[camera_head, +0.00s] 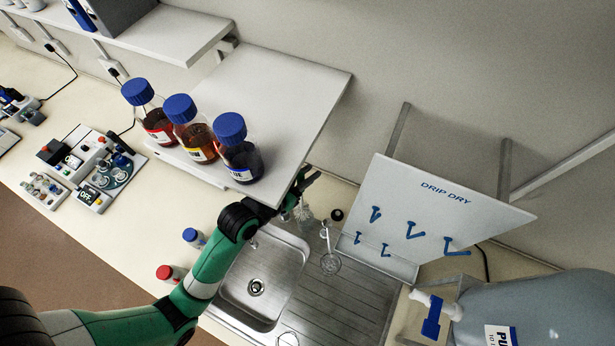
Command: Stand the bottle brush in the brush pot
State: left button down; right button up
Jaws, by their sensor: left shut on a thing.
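My left gripper (304,186) reaches over the back of the sink, beside the front right corner of the white shelf. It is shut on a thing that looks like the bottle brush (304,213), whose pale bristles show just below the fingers. My own arm and fingers hide its handle. I cannot make out the brush pot for certain. A small clear round vessel (330,263) stands at the sink's right edge, to the right of and apart from the pale bristles. My right gripper is out of view.
The steel sink (256,287) and its ribbed drainer (345,305) lie below. Three blue-capped bottles stand on the white shelf (290,90). A DRIP DRY board (400,190) with blue pegs stands at right, near a large grey container (530,305).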

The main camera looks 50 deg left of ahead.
pick_arm(q)
notch_tip(320, 180, down, 12)
jog(key=w+b, duration=0.1)
jog(key=b, duration=1)
jog(key=shift+a+f, duration=0.2)
jog(key=shift+a, duration=0.05)
jog(key=shift+w, duration=0.1)
jog(key=c, duration=0.7)
grip_release()
jog(key=v, duration=1.1)
jog(key=shift+s+r, duration=0.1)
jog(key=shift+s, duration=0.2)
